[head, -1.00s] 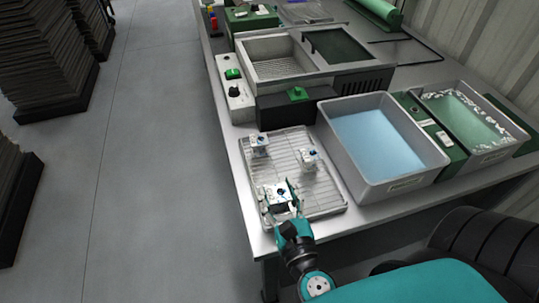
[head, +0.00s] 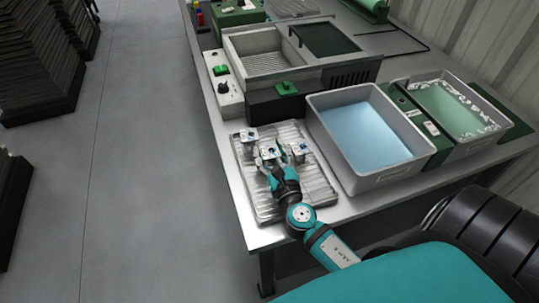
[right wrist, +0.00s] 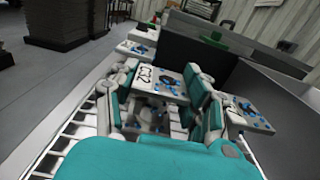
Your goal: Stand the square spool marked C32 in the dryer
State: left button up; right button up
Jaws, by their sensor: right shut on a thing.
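The square spool marked C32 (right wrist: 157,82) is a white plate-like piece with blue details, its label readable in the right wrist view. My right gripper (head: 268,160) is shut on it, with one finger on each side. In the head view the spool (head: 269,152) shows over the ribbed tray (head: 318,190), between two similar spools. What looks like the dryer (head: 232,45) is a grey open box with a slatted floor, behind the tray. My left gripper is out of view.
One similar spool (head: 249,135) stands at the tray's back left, another (head: 299,149) to the right. A grey tub of blue liquid (head: 360,130) stands right of the tray. A black block with a green knob (head: 287,89) lies between tray and dryer.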

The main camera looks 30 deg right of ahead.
jog(key=o, duration=1.3)
jog(key=shift+f, duration=0.1)
